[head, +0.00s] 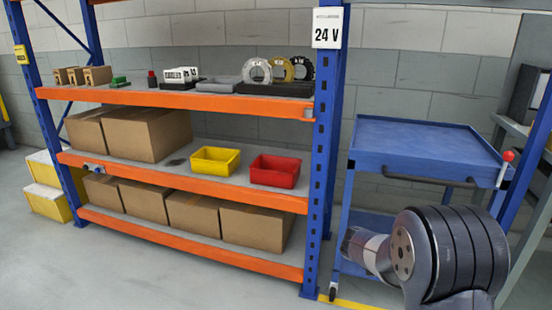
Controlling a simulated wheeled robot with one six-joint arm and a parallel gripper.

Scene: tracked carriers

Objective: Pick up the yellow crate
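The yellow crate (215,161) is a small open box and looks empty. It sits upright on the middle shelf (240,187) of the blue and orange rack, left of a red crate (275,171) with a small gap between them. Part of my arm shows at the lower right, in front of the blue cart and well apart from the crate. My gripper itself is not in view.
Cardboard boxes (147,134) stand left of the yellow crate. The upper shelf (180,98) holds rings and small parts above it. A blue rack post (323,160) stands right of the crates. A blue cart (425,142) stands further right. Grey floor (130,265) is clear in front.

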